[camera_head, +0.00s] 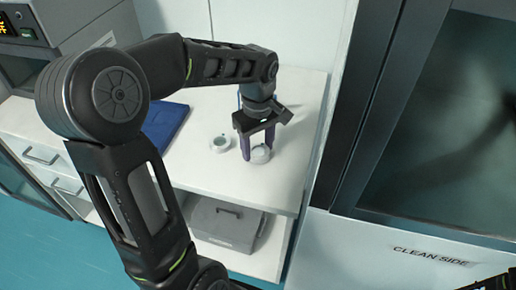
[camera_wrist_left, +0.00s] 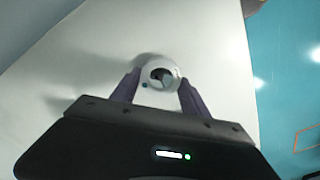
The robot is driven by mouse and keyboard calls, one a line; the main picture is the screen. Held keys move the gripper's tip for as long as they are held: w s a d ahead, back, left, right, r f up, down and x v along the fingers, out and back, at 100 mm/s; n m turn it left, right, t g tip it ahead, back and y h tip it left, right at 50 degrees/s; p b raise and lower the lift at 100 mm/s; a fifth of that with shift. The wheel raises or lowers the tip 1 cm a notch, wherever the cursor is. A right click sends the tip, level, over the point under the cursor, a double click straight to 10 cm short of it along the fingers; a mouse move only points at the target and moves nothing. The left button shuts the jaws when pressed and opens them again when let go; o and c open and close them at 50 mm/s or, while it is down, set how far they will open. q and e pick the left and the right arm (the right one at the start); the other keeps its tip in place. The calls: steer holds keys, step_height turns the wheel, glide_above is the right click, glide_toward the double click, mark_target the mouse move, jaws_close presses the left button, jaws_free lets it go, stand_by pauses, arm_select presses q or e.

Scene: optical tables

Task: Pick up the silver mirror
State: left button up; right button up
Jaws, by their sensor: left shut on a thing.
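The silver mirror (camera_head: 261,154) is a small round silver-white piece at the front part of the white counter. My left gripper (camera_head: 258,150) reaches down from above, its two purple-dark fingers shut on the mirror's sides. In the left wrist view the mirror (camera_wrist_left: 160,73) shows as a pale ring with a dark round centre, between the tips of the left gripper (camera_wrist_left: 158,88). I cannot tell whether it touches the counter or is just above it. My right gripper is not seen; only a dark fragment shows at the bottom right corner.
A second small white ring-shaped piece (camera_head: 220,144) lies on the counter (camera_head: 200,178) just left of the gripper. A blue flat case (camera_head: 166,124) lies further left. A grey box (camera_head: 226,222) sits on the shelf below. A dark-framed glass cabinet (camera_head: 440,130) stands at right.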

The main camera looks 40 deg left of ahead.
mark_target(258, 150)
arm_select(q)
step_height(258, 150, up, 10)
steer(key=shift+f, duration=0.2)
stand_by(0.7)
